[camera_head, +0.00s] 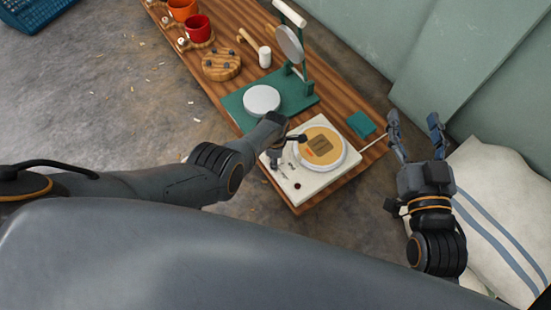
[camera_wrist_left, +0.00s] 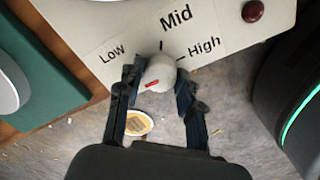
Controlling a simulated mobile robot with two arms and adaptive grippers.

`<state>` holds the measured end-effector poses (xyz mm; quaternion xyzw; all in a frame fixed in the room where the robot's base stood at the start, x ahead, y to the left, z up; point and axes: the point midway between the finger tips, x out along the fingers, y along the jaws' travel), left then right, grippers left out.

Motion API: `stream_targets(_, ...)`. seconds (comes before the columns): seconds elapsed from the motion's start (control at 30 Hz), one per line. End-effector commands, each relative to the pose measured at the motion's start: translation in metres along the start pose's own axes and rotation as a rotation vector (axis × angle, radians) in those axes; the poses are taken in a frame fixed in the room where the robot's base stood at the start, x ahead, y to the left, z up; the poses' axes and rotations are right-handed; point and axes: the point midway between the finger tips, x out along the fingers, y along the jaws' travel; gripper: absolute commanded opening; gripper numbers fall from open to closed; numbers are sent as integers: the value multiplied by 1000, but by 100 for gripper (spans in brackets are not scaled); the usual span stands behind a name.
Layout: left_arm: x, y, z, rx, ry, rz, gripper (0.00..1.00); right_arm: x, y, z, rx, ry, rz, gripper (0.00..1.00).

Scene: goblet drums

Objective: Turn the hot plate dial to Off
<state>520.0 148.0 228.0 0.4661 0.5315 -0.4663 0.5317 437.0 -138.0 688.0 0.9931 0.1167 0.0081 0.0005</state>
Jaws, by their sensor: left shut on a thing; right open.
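The hot plate (camera_head: 305,200) is a cream box at the near end of the wooden table, with a round plate on top. Its pale, rounded dial (camera_wrist_left: 160,72) shows in the left wrist view, with a red mark (camera_wrist_left: 152,84) on it. Low, Mid and High are printed around the dial; no Off label is visible. My left gripper (camera_wrist_left: 158,88) is shut on the dial, a finger on either side. In the head view my left gripper (camera_head: 277,155) covers most of the dial. My right gripper (camera_head: 415,125) is open and empty, right of the table.
A dark red button (camera_wrist_left: 253,11) sits on the same panel. A flat orange and brown piece (camera_head: 320,146) lies on the round plate. A green press (camera_head: 292,97) stands behind. Cups and a wooden board (camera_head: 221,65) are farther back. A striped sack (camera_head: 505,205) lies at right.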

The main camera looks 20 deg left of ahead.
Motion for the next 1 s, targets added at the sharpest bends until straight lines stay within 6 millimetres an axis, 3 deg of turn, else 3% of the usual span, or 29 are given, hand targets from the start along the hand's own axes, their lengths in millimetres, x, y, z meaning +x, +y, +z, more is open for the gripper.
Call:
stream_targets(0.4, 0, 1, -3, -10, 4, 1, 5, 0, 0, 0, 0, 0, 0, 60)
stream_targets(0.43, 0, 1, -3, -10, 4, 1, 40, 0, 0, 0, 0, 0, 0, 60)
stream_targets(0.53, 0, 1, -2, -9, 3, 1, 59, 0, 0, 0, 0, -1, 0, 60)
stream_targets(1.0, -4, 1, 0, -7, 0, 1, 59, 0, 0, 3, -1, -7, -1, 60)
